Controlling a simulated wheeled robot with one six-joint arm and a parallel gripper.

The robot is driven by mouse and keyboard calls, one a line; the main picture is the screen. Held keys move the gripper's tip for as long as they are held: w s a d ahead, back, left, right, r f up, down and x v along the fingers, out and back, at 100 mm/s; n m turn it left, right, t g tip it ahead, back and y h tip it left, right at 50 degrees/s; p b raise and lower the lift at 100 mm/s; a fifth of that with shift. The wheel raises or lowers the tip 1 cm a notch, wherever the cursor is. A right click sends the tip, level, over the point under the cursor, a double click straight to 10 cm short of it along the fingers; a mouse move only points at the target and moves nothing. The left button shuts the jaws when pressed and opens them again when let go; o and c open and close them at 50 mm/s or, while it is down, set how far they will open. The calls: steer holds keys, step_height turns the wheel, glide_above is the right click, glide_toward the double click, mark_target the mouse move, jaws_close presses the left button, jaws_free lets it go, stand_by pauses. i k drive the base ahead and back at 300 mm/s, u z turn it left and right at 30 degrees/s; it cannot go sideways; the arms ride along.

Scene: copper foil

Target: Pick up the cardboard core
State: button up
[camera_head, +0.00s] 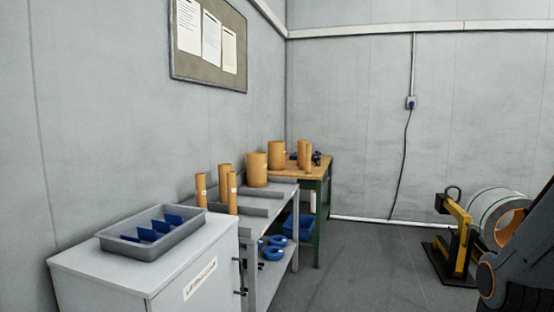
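Several tan cardboard cores stand upright along the left wall. Two or three slim cores, among them a cardboard core (232,193), stand on the near end of the grey metal bench (262,208). A wide cardboard core (257,169) stands at the bench's far end. Another wide core (277,155) and slim ones, such as a core (302,153), are at the wooden-topped table (321,169) behind. I cannot tell which one the task means. My gripper is out of the picture; only a dark part of my arm shows at the lower right.
A white cabinet (125,279) stands nearest, with a grey tray (185,238) of blue pieces on top. Blue rings (273,253) lie on the bench's lower shelf. A yellow-and-black stand (461,240) with a large coil (492,205) is at right. The middle floor is clear.

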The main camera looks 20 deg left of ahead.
mark_target(276, 150)
steer(key=u, duration=0.5)
steer(key=k, duration=0.6)
steer(key=z, duration=0.05)
steer(key=i, duration=1.5)
steer(key=z, duration=0.9)
steer(key=i, duration=1.8)
steer(key=z, duration=0.25)
steer(key=i, duration=1.8)
steer(key=u, duration=0.35)
steer(key=i, duration=1.6)
steer(key=u, duration=1.55)
steer(key=i, duration=0.95)
steer(key=u, duration=1.05)
steer(key=i, duration=0.4)
steer(key=u, duration=0.25)
